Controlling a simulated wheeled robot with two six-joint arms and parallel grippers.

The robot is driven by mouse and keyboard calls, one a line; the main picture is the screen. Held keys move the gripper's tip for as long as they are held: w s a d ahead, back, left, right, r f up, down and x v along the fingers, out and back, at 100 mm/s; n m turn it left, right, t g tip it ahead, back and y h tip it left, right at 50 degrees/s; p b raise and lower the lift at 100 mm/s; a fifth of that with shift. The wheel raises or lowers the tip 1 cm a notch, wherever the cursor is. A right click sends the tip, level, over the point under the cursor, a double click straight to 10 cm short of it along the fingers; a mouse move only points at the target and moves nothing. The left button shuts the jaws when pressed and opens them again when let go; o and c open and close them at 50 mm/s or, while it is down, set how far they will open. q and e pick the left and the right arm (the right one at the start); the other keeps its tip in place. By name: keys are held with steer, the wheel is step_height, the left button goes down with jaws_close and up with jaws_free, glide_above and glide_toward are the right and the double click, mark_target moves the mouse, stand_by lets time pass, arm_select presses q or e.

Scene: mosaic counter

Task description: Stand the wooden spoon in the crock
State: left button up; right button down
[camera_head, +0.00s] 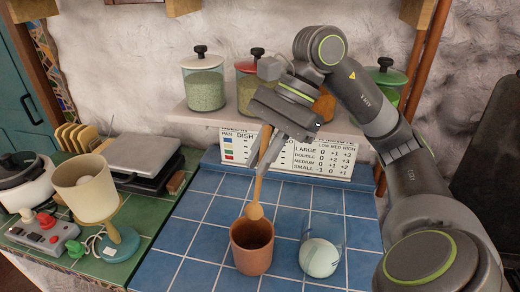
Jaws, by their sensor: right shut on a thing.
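The wooden spoon (258,190) hangs nearly upright, bowl end down, with its handle slightly tilted. My right gripper (268,148) is shut on the upper part of its handle. The crock (251,258), a plain terracotta pot, stands upright on the blue tiled counter below. The spoon's bowl shows right at the crock's back rim; I cannot tell whether it is above the opening or just behind it. The crock's inside looks dark and empty. My left gripper is not in view.
A clear glass with a white ball-like thing (320,258) stands right of the crock. A lamp (88,190), a red-knobbed control box (42,232) and a grey scale-like appliance (143,155) are at left. Jars stand on the shelf (195,114) behind, above a printed chart (310,155).

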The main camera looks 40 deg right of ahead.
mark_target(260, 206)
steer(key=f+b, duration=0.7)
steer(key=f, duration=0.1)
steer(key=f+b, duration=0.4)
steer(key=f, duration=0.1)
steer(key=shift+w+b, duration=0.3)
steer(key=shift+w, duration=0.05)
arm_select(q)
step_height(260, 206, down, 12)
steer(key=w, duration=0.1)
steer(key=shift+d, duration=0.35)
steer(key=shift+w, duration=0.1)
arm_select(e)
steer(key=c, duration=0.6)
jaws_free()
steer(key=shift+r, duration=0.1)
